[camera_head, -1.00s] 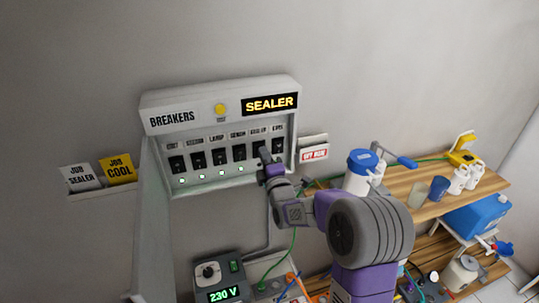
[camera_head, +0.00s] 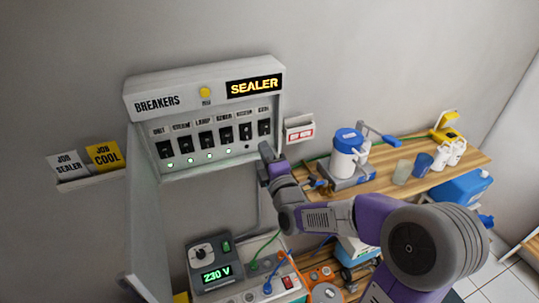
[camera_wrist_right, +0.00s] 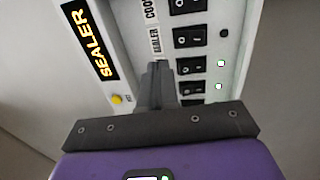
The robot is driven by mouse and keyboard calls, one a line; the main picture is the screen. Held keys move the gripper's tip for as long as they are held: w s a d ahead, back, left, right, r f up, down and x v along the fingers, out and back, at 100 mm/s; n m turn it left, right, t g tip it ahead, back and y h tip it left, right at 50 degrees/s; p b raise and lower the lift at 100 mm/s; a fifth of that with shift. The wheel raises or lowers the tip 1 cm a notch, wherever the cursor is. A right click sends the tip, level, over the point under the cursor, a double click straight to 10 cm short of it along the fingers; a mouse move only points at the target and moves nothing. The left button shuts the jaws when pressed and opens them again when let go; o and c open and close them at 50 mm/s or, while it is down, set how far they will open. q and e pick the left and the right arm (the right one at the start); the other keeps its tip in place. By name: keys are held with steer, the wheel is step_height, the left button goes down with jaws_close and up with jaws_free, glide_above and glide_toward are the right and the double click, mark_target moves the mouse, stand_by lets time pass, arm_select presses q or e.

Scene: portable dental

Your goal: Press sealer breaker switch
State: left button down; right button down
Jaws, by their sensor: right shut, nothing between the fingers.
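The breaker panel (camera_head: 208,76) is on the wall, with a lit SEALER display (camera_head: 254,86) and a row of black rocker switches. The sealer switch (camera_head: 245,131) is fifth from left and also shows in the right wrist view (camera_wrist_right: 190,37). The small indicator (camera_wrist_right: 224,33) beside it looks dark, while lower ones glow green. My right gripper (camera_head: 265,150) is shut and empty, below the rightmost switch and apart from the sealer switch in the head view. In the right wrist view its fingertips (camera_wrist_right: 158,66) overlap the panel's label strip.
Job cards (camera_head: 103,154) stand on a ledge left of the panel. A 230 V unit (camera_head: 214,268) sits below. A wooden bench (camera_head: 440,178) with a blue-lidded jug (camera_head: 347,153) is at right. Bare wall lies above the panel.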

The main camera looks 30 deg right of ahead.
steer(key=shift+s+a+r, duration=0.1)
steer(key=shift+s+r, duration=0.05)
steer(key=shift+s, duration=0.5)
steer(key=shift+s+a+r, duration=0.1)
steer(key=shift+s+r, duration=0.05)
steer(key=shift+s, duration=0.5)
